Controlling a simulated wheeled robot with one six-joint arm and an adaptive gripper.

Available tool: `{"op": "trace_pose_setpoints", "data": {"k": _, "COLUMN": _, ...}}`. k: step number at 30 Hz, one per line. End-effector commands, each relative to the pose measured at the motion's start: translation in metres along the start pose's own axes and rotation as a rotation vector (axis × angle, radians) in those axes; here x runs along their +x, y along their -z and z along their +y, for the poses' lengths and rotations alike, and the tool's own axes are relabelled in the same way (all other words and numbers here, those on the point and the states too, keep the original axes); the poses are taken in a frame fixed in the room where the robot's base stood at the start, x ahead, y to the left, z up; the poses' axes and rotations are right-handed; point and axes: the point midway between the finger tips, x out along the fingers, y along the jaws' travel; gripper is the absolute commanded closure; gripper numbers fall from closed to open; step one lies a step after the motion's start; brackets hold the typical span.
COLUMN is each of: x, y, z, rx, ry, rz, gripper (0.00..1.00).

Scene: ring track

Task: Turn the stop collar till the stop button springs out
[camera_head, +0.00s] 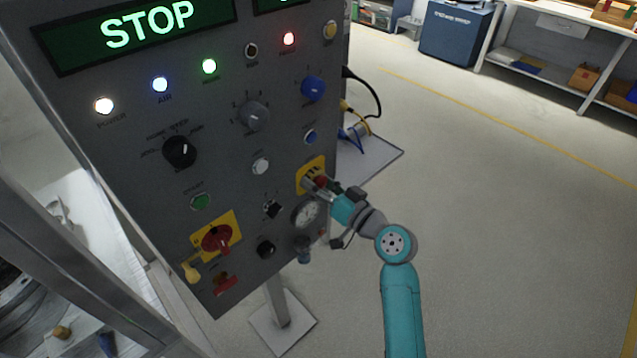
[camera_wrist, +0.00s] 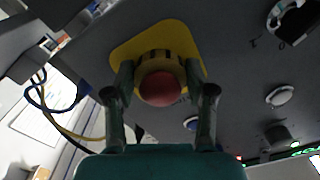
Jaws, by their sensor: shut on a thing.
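In the head view the yellow plate (camera_head: 304,170) is at the panel's right edge, with the red button partly hidden by my gripper. My gripper (camera_wrist: 158,82) is shut on the collar, one finger on each side of it. The gripper (camera_head: 318,184) reaches the panel from the right in the head view. I cannot tell from this view whether the button is in or out. The display (camera_head: 150,25) reads STOP.
The grey panel (camera_head: 215,130) carries several knobs, lamps and buttons. A red rotary switch (camera_head: 217,238) on yellow is at lower left. Cables (camera_head: 362,100) hang off the panel's right side. The floor to the right is clear.

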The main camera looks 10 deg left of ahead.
Motion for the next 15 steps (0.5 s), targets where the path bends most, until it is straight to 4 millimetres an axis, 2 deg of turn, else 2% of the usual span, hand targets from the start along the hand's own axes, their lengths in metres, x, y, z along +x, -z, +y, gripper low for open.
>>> {"op": "trace_pose_setpoints", "data": {"k": 15, "x": 0.0000, "y": 0.0001, "z": -0.0018, "rx": 0.416, "ry": -0.001, "rz": 0.000, "gripper": 0.80}}
